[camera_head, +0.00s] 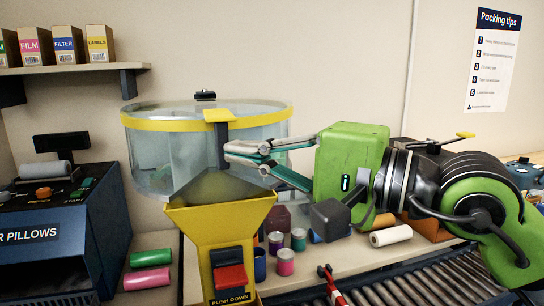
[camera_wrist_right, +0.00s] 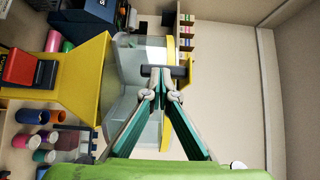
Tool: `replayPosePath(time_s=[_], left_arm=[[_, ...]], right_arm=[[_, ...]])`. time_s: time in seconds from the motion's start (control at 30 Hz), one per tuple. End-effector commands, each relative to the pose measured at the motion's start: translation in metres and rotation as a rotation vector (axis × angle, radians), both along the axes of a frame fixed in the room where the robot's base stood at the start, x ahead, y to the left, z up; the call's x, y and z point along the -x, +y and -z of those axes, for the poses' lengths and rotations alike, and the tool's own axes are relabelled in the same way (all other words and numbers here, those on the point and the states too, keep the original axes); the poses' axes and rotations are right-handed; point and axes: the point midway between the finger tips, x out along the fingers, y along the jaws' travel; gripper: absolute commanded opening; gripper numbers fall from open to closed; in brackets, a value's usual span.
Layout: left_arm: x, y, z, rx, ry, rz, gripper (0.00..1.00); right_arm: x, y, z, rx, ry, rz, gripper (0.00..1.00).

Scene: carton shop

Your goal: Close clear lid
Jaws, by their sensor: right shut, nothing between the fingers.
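A dark upright strip hangs below the tab. My right gripper (camera_head: 228,153) is shut and empty, its fingertips at this strip; I cannot tell whether they touch. In the right wrist view the fingertips (camera_wrist_right: 160,80) meet just before a dark bar (camera_wrist_right: 160,71) beside the yellow rim. My left gripper is not in view.
Several small rolls (camera_head: 285,262) stand under my gripper. A roller conveyor (camera_head: 420,285) runs at front right.

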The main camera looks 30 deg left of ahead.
Motion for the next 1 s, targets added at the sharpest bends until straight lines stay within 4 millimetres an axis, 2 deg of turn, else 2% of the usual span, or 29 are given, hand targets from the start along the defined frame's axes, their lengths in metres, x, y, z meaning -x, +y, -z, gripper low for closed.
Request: replayPosePath(time_s=[0.03,0.43,0.57,0.67,1.0], left_arm=[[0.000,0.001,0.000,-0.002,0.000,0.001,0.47],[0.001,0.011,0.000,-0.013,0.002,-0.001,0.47],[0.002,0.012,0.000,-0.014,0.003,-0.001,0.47],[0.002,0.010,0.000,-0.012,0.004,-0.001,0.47],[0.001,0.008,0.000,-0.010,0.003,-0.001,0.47]], right_arm=[[0.005,0.003,0.000,0.000,0.000,-0.009,0.00],[0.007,0.005,0.000,0.000,0.000,-0.013,0.00],[0.006,-0.002,0.000,0.000,0.000,-0.011,0.00],[0.004,-0.017,0.001,0.000,0.000,-0.008,0.00],[-0.002,-0.091,0.001,-0.005,0.002,0.000,0.00]])
